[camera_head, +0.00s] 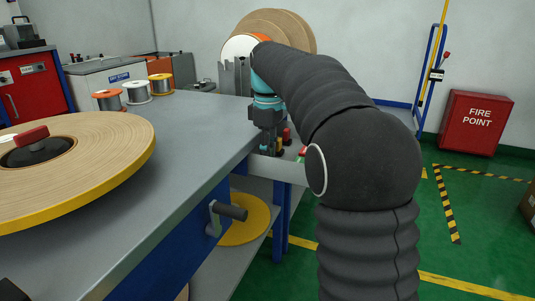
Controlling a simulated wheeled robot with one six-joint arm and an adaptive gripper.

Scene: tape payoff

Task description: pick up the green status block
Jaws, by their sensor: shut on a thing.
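My gripper (268,146) points down at the far right end of the grey bench, beyond the bend of my dark sleeved arm. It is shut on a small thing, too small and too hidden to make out. I cannot clearly pick out the green status block. Small red and yellow pieces (280,146) show just right of the gripper, and another red piece (302,151) stands a little further right, partly behind my arm.
A large tape roll (110,150) lies on the bench (190,140) at left. Several wire spools (136,92) stand at the back. A crank handle (232,212) sticks out from the bench's side. A red fire point box (476,122) stands at right, with green floor before it.

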